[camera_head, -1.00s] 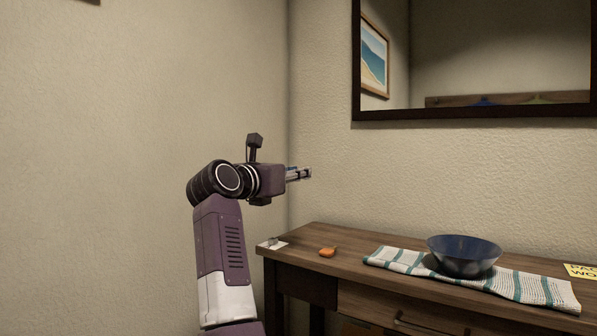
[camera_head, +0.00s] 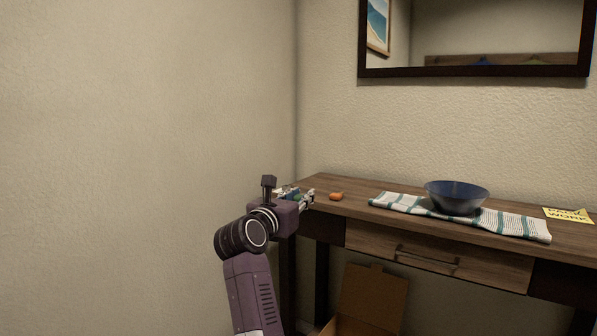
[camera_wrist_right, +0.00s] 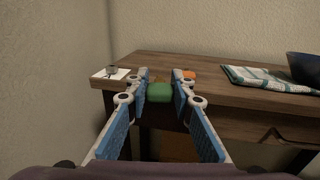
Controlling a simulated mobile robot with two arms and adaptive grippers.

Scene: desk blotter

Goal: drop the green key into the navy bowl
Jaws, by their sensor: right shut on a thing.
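My right gripper (camera_head: 306,199) is at the near left end of the wooden desk. In the right wrist view its fingers (camera_wrist_right: 161,86) are closed on the green key (camera_wrist_right: 160,92), which shows as a rounded green piece between them. The rest of the key is hidden. The navy bowl (camera_head: 457,198) stands upright on a striped cloth on the desk, to the right of and apart from the gripper. Part of it also shows at the right edge of the right wrist view (camera_wrist_right: 304,68). My left gripper is not in view.
An orange object (camera_head: 336,196) lies on the desk (camera_head: 350,208) between gripper and cloth (camera_head: 524,226). A white card (camera_wrist_right: 100,75) with a small object lies at the left end. A yellow note (camera_head: 567,215) is right of the bowl. An open cardboard box (camera_head: 372,297) stands below.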

